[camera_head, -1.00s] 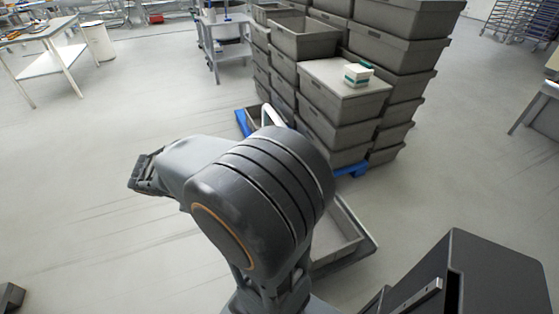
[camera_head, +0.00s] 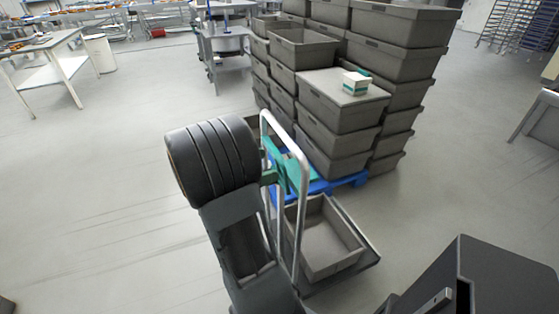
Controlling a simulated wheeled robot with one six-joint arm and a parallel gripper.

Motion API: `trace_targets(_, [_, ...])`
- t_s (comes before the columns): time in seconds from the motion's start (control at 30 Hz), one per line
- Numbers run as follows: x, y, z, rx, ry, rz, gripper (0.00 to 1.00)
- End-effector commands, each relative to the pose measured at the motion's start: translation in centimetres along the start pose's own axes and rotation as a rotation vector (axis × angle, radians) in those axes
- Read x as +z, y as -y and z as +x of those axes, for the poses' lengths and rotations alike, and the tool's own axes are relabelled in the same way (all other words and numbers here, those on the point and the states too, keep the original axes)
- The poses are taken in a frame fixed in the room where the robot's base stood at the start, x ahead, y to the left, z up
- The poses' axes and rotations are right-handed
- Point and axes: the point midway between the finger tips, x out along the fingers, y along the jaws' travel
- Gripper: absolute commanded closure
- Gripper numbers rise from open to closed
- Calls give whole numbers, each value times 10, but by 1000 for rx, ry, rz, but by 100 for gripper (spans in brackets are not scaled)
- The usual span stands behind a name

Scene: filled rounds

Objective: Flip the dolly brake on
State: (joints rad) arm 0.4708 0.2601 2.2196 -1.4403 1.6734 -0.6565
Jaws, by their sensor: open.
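The dolly (camera_head: 368,248) stands at the lower centre, with a tall silver U-shaped push handle (camera_head: 303,190) and a dark platform. An open, empty-looking grey crate (camera_head: 350,262) sits on the platform. I cannot make out the dolly's brake; my arm hides the handle's lower left side and part of the platform. My arm rises just left of the handle, its large dark joint beside the handle's top.
Stacked grey crates (camera_head: 335,105) stand on a blue pallet (camera_head: 345,182) behind the dolly, with a small white-and-green box (camera_head: 356,83) on one. A dark box-like body is at lower right. Floor at left is clear.

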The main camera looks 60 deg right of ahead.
Motion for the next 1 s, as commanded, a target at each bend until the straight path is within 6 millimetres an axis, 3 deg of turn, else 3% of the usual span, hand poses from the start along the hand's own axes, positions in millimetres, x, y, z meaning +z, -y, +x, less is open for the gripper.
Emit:
trace_targets(0.1, [0,0,20,-3,0,1,2])
trace_targets(0.3, [0,0,41,-1,-1,1,2])
trace_targets(0.77, [0,0,49,1,-1,1,2])
trace_targets(1.0, [0,0,49,1,-1,1,23])
